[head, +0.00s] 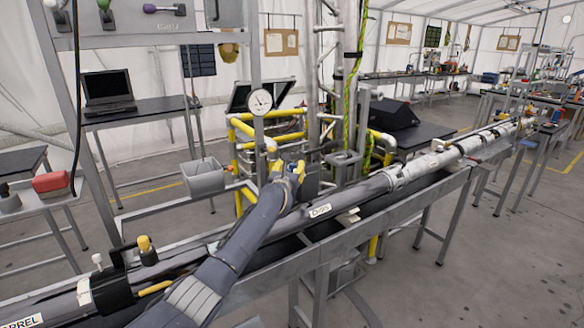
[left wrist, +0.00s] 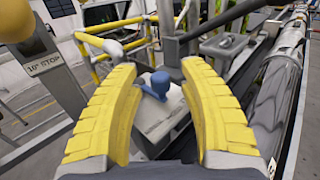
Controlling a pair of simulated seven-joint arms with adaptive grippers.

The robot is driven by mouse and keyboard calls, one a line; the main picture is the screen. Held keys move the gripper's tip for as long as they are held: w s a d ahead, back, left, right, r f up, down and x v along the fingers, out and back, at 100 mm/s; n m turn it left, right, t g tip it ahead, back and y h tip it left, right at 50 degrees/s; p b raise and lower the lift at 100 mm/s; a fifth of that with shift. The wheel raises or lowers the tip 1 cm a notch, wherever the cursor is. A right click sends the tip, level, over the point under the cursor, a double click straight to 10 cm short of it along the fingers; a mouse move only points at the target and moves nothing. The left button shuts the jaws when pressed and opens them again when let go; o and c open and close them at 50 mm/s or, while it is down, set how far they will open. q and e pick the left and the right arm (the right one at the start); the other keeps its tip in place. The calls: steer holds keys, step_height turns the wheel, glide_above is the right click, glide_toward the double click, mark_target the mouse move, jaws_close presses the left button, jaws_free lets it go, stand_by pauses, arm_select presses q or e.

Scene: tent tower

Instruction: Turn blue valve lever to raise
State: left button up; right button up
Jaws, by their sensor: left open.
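The blue valve lever (left wrist: 155,84) stands on a grey box-shaped base (left wrist: 165,122) with lettering on its top in the left wrist view. My left gripper (left wrist: 158,70) has its two yellow ribbed fingers spread, one on each side of the lever in that picture. I see a gap between the fingers and the lever, and no contact. In the head view the left gripper (head: 290,170) is at the end of my grey arm, near the yellow pipe frame; there the lever is mostly hidden or too small to make out. My right gripper is not in view.
Yellow pipes (head: 238,150) and a round gauge (head: 260,102) stand behind the gripper. A long grey barrel (head: 345,192) on a rail runs diagonally past it. A grey bin (head: 204,178) is to the left. A post marked "10° STOP" (left wrist: 45,72) stands left in the left wrist view.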

arm_select(q)
steer(key=shift+w, duration=0.3)
steer(key=shift+c, duration=0.2)
jaws_close()
stand_by(0.3)
